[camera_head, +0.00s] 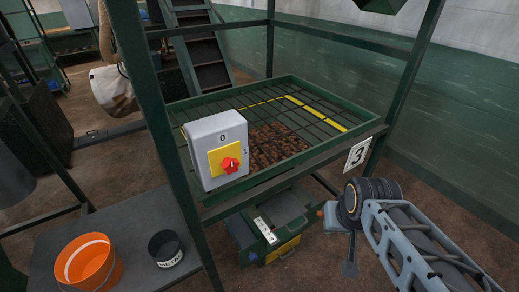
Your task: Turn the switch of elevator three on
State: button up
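The switch of elevator three is a red rotary knob (231,165) on a yellow plate in a grey box (207,131). The box is mounted on a green post, with a "0" printed above the plate and a small mark at its right side. The knob's exact pointing direction is too small to tell. A white sign with a "3" (357,153) is on the green frame to the right. My gripper (340,240) is at the lower right, below and to the right of the box and apart from it. Its fingers are not clear enough to tell open from shut.
A green hopper (321,153) with a grid holds brown material behind the box. An orange bucket (89,265) and a dark can (166,247) stand on a grey surface at the lower left. Green posts frame the hopper. Brown floor shows around my arm at the right.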

aim_at(229, 165)
jog(key=k, duration=1.2)
jog(key=u, duration=0.85)
jog(key=i, duration=0.55)
jog(key=u, duration=0.15)
